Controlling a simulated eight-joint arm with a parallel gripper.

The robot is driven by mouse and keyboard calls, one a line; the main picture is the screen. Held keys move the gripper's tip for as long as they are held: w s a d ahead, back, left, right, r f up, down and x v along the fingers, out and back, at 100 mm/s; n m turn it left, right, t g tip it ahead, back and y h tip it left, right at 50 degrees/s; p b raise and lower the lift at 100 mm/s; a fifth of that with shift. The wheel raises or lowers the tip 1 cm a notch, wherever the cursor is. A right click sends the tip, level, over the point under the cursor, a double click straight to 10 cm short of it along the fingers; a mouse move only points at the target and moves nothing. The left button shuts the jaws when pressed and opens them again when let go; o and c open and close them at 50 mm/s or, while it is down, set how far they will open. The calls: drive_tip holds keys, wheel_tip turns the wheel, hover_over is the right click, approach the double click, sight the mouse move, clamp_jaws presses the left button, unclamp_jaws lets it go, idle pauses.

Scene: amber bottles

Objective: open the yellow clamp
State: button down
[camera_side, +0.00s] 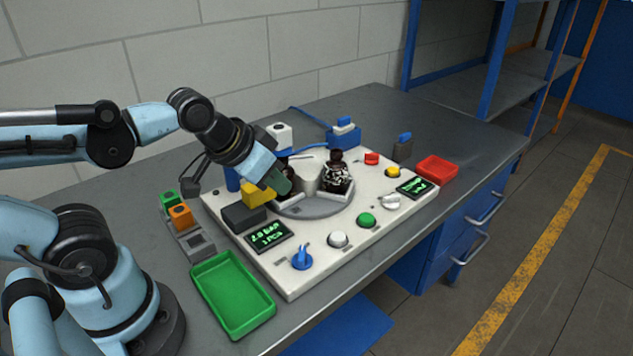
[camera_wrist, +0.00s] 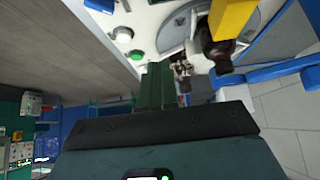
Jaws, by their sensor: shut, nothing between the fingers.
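The yellow clamp (camera_side: 258,194) sits at the left of the round grey turntable (camera_side: 312,207), by a dark block. In the wrist view the yellow clamp (camera_wrist: 232,17) shows at the top right, overlapping a dark amber bottle (camera_wrist: 216,50). I cannot tell whether it presses on the bottle. My gripper (camera_side: 284,184) is shut and empty, its green fingers just right of the clamp and over the turntable's left part. In the wrist view the fingers (camera_wrist: 155,85) point up, left of the clamp. A labelled amber bottle (camera_side: 337,178) stands on the turntable; another is partly hidden behind my gripper.
The white panel carries a blue knob (camera_side: 302,258), a white button (camera_side: 338,239), a green button (camera_side: 366,220) and small displays. A blue clamp (camera_side: 344,135) stands behind the turntable. A green tray (camera_side: 232,296) lies front left, a red tray (camera_side: 437,169) right.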

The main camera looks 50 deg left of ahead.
sight(252, 186)
drive_tip(key=c, duration=1.7)
unclamp_jaws()
drive_tip(key=shift+o, duration=1.3)
drive_tip(key=shift+a+r, duration=0.1)
drive_tip(key=shift+a, duration=0.3)
drive_tip(key=o, duration=0.7)
drive_tip(key=shift+g, duration=0.8)
drive_tip(key=a, duration=0.1)
drive_tip(key=s+a+r, duration=0.1)
drive_tip(key=a, duration=0.1)
drive_tip(key=a+r, duration=0.1)
drive_tip(key=a, duration=0.1)
drive_tip(key=shift+s+a, duration=0.15)
drive_tip(key=shift+s, duration=0.2)
drive_tip(key=shift+g, duration=0.5)
drive_tip(key=s+a+r, duration=0.2)
drive_tip(key=a, duration=0.1)
drive_tip(key=shift+s+a, duration=0.2)
drive_tip(key=shift+x, duration=5.9)
